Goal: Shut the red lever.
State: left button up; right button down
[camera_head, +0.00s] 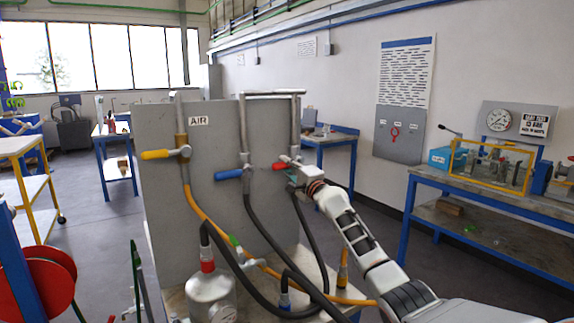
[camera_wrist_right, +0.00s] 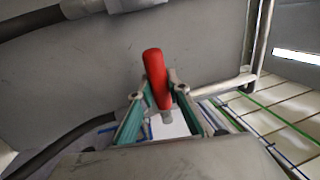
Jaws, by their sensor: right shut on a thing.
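The red lever (camera_head: 279,166) is on the right-hand valve of the grey upright panel (camera_head: 218,130). In the head view its red handle points left, roughly level, across the vertical pipe. My right gripper (camera_head: 292,171) is at this lever, reaching in from the lower right. In the right wrist view, the red lever (camera_wrist_right: 154,68) lies between the green-padded fingers of my right gripper (camera_wrist_right: 154,92), which are shut on it. The handle's red end sticks out past the fingertips. The valve body is partly hidden by the gripper. My left gripper is not in view.
A blue lever (camera_head: 229,174) sits just left of the red one, and a yellow lever (camera_head: 155,154) is further left. Black hoses (camera_head: 262,232) and an orange hose (camera_head: 205,215) hang in front of the panel. A metal vessel (camera_head: 211,296) stands below.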

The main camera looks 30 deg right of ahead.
jog(key=shift+r+m, duration=0.2)
jog(key=shift+m, duration=0.1)
jog(key=c, duration=1.9)
grip_release()
jog(key=shift+d, duration=0.1)
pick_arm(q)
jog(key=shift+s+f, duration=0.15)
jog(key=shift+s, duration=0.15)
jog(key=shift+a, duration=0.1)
pick_arm(e)
jog(key=shift+f, duration=0.1)
jog(key=s+f, duration=0.2)
jog(key=s, duration=0.9)
jog(key=shift+s+d, duration=0.15)
jog(key=shift+s, duration=0.25)
jog(key=shift+f, duration=0.15)
